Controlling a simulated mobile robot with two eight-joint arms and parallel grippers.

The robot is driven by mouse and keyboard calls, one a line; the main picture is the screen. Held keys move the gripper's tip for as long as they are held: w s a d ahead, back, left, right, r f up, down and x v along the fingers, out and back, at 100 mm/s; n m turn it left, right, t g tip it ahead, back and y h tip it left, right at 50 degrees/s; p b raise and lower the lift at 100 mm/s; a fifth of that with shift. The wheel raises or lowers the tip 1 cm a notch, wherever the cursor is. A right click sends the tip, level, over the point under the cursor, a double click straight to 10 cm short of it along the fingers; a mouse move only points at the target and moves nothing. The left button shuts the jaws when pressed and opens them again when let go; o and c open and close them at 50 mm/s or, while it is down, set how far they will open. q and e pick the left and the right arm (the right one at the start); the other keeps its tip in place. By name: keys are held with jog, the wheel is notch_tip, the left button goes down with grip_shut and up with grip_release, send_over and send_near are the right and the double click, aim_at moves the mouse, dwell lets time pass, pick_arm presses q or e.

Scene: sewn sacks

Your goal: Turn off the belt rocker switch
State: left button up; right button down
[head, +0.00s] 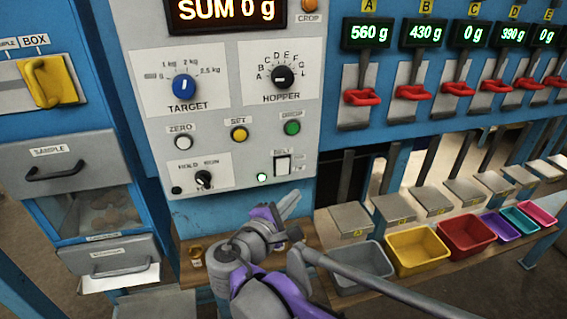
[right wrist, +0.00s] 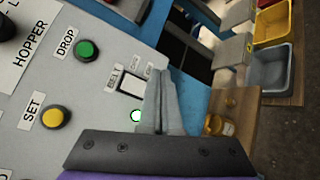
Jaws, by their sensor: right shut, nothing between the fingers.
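The belt rocker switch (head: 283,165) is a small white rocker in a dark frame, low on the right of the grey control panel. A green lamp (head: 262,177) is lit at its lower left. The switch (right wrist: 132,86) and the lit lamp (right wrist: 136,115) also show in the right wrist view. My right gripper (head: 293,198) is just below the switch. In the right wrist view, its fingers (right wrist: 165,80) are shut and empty beside the switch; whether they touch the panel I cannot tell. My left gripper is not in view.
The panel also holds the HOLD/RUN knob (head: 204,179), the green DROP button (head: 292,128) and the yellow SET button (head: 239,134). Red hopper handles (head: 362,97) line the right. Coloured bins, including a grey one (head: 362,262), stand below on a wooden shelf.

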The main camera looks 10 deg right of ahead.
send_near(289, 164)
jog(key=w+d+f, duration=0.1)
jog(key=w+d, duration=0.1)
jog(key=d, duration=0.2)
jog(key=shift+w, duration=0.55)
jog(key=shift+w, duration=0.1)
dwell(1.5)
jog(key=shift+w, duration=0.35)
jog(key=shift+w+p, duration=0.3)
dwell(0.6)
jog(key=shift+s, duration=0.15)
jog(key=shift+s, duration=0.7)
jog(key=shift+s+f, duration=0.15)
jog(key=shift+s, duration=1.1)
jog(key=shift+s+f, duration=0.2)
jog(key=shift+s, duration=1)
